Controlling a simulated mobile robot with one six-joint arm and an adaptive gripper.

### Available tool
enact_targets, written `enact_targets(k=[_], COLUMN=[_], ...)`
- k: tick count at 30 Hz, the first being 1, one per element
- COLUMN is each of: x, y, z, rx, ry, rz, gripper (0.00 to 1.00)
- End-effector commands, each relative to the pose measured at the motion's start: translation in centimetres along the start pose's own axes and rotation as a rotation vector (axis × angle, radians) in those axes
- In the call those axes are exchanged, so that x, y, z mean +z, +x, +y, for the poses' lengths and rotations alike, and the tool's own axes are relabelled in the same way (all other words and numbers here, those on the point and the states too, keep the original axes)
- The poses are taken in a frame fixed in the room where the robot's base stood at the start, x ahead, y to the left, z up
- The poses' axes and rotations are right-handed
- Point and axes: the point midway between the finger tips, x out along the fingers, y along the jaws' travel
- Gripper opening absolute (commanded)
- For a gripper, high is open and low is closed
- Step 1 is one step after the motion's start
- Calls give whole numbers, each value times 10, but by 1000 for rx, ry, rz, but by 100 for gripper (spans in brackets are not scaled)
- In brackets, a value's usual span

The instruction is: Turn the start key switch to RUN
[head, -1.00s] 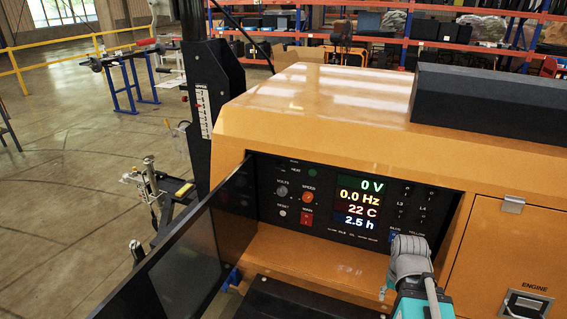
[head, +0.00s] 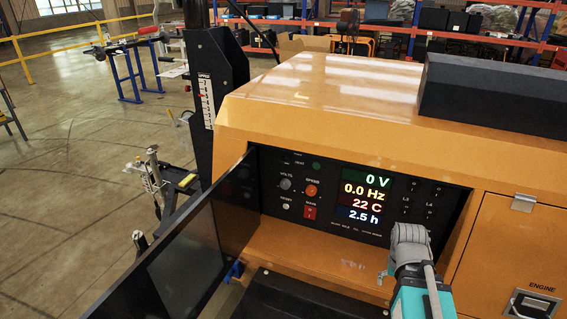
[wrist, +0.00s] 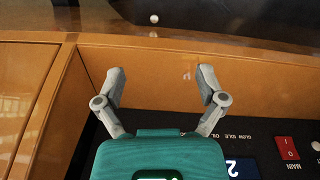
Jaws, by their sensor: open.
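The black control panel (head: 335,205) is set into the orange housing, with displays reading 0 V, 0.0 Hz, 22 C and 2.5 h. It carries a grey VOLTS knob (head: 285,184), an orange SPEED knob (head: 311,190), a RESET button (head: 286,207) and a red MAIN switch (head: 309,213). I cannot make out the start key switch in either view. My gripper (head: 409,240) is in front of the panel's lower right and hides part of it. In the wrist view my gripper (wrist: 160,82) is open and empty, its fingers wide apart over orange housing.
An open dark door (head: 180,265) stands along the panel's left side. The orange ledge (head: 310,258) lies below the panel. An ENGINE compartment door (head: 505,250) with a latch is to the right. A black mast (head: 215,90) stands to the left.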

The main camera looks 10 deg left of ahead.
Motion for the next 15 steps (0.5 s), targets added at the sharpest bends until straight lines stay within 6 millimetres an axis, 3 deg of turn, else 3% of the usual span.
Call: enact_targets(k=[8, 15], x=[-31, -69], y=[-7, -28], z=[-22, -59], rx=[177, 345], ry=[84, 167], rz=[120, 346], gripper=[91, 91])
